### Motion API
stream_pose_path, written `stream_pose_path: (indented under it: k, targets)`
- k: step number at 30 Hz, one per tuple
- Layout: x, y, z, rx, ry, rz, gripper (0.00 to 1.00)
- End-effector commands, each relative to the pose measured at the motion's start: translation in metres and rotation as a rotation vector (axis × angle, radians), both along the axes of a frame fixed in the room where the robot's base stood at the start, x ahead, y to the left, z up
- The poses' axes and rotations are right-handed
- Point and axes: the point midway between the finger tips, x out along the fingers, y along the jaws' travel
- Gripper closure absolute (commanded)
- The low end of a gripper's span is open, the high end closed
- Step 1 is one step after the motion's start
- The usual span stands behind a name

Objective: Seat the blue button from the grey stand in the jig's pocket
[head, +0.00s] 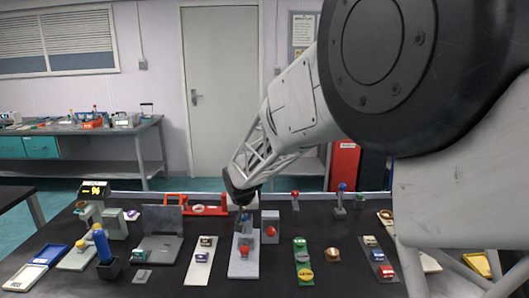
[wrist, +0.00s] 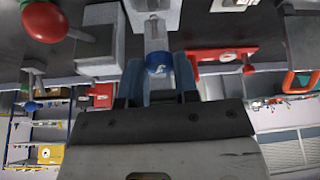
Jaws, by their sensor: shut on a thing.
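My gripper (head: 241,204) points down over the middle of the table and is shut on a blue button (wrist: 158,63). The button shows between the two fingers in the wrist view. Just beyond it in that view is a light grey fixture (wrist: 156,32). In the head view a light grey base plate (head: 243,267) with a red knob (head: 244,252) lies directly under and in front of my gripper. I cannot tell which fixture is the jig or the stand. The pocket is not clearly visible, nor whether the button touches anything.
A grey block (head: 270,217) with a red ball stands close at the right of my gripper. A red bracket (head: 204,211) lies behind at the left. A blue-topped post (head: 341,191) stands at the right. Boards with small parts (head: 201,262) flank the plate.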

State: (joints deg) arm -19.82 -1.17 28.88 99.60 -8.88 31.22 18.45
Motion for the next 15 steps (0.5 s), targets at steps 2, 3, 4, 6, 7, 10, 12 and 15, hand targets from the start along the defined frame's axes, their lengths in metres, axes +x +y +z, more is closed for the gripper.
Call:
stream_pose_path:
  k: [2, 3, 4, 6, 7, 10, 12, 15]
  targets:
    - [0.010, -0.014, 0.003, 0.001, -0.001, -0.012, 0.93]
    - [0.014, -0.021, 0.005, 0.002, -0.001, -0.017, 0.93]
    - [0.017, -0.026, 0.006, 0.001, 0.000, -0.021, 0.93]
    - [0.024, -0.039, 0.009, 0.001, 0.000, -0.028, 0.93]
    - [0.028, -0.045, 0.010, 0.000, 0.000, -0.032, 0.93]
    - [0.039, -0.064, 0.014, 0.001, 0.000, -0.045, 0.93]
    - [0.047, -0.080, 0.017, 0.001, 0.001, -0.056, 0.93]
    - [0.058, -0.102, 0.023, 0.002, -0.001, -0.068, 0.93]
